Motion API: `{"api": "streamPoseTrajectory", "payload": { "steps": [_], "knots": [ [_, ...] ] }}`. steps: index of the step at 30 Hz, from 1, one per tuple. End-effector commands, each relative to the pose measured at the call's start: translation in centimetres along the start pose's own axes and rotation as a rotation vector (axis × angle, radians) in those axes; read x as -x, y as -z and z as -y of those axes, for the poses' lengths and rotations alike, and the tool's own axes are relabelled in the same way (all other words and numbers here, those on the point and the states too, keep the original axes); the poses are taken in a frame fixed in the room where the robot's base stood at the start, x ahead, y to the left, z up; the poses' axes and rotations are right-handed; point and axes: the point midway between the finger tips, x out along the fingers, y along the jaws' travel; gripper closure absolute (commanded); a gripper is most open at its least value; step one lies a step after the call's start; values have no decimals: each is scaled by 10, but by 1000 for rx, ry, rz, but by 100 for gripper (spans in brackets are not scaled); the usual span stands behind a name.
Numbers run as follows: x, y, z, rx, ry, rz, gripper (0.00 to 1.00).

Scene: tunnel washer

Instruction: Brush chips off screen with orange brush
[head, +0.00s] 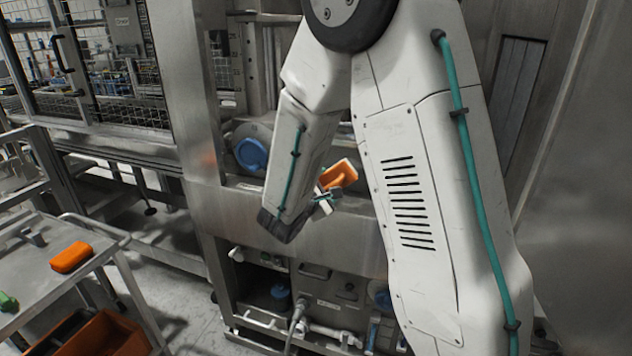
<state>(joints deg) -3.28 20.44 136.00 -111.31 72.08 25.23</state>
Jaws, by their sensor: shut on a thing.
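My gripper (327,199) is mostly hidden behind my forearm, in the middle of the head view. It is shut on the orange brush (341,175), which sticks out up and to the right of it, in front of the washer's open bay. The brush's bristles cannot be made out. The screen and any chips on it cannot be made out in this view; my arm covers much of the bay.
A metal cart (30,262) at the left carries an orange block (71,257) and a green item (8,302). An orange bin (105,337) sits below. A blue round part (251,154) is inside the bay. The washer's steel front panel (235,222) stands below the bay.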

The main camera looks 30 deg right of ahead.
Motion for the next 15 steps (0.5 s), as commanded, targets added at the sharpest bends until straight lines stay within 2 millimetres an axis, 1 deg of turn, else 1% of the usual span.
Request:
{"api": "streamPoseTrajectory", "payload": {
  "steps": [5, 8, 15],
  "knots": [
    [0, 5, -5, 1, -8, -8, 61],
    [-7, 7, -8, 2, -10, -11, 61],
    [-31, 8, -14, 1, -11, -12, 61]
  ]
}}
